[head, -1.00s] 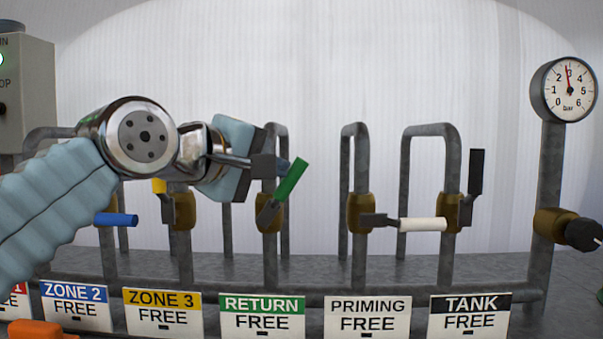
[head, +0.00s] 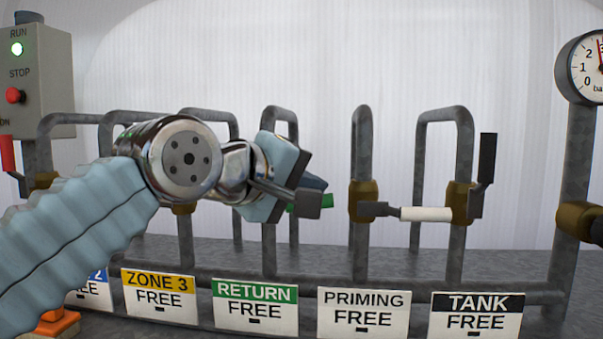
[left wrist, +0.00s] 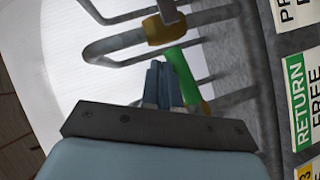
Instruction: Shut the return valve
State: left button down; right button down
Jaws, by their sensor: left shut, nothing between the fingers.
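The return valve's green handle (head: 325,201) shows only in part in the head view, pointing right and close to level; my gripper hides its pivot and valve body. The RETURN label (head: 255,307) below it reads FREE. My left gripper (head: 316,183) is shut and empty, right at the handle. In the left wrist view, the closed blue fingers (left wrist: 158,85) lie beside the green handle (left wrist: 182,72), against it or very close; I cannot tell if they touch. A brass valve body (left wrist: 166,28) shows beyond them. My right gripper is not in view.
The priming valve's white handle (head: 425,214) lies level, just right of my gripper. The tank valve's black handle (head: 487,158) stands upright. A gauge (head: 585,68) is at the right, a control box (head: 38,85) at the left. Grey pipes rise behind my arm.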

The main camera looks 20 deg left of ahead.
pick_arm(q)
jog(key=shift+d+f+m+g+y, duration=0.3)
jog(key=shift+f+m+y, duration=0.1)
jog(key=shift+f+m, duration=0.15)
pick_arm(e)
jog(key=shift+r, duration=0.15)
pick_arm(q)
jog(key=shift+f, duration=0.1)
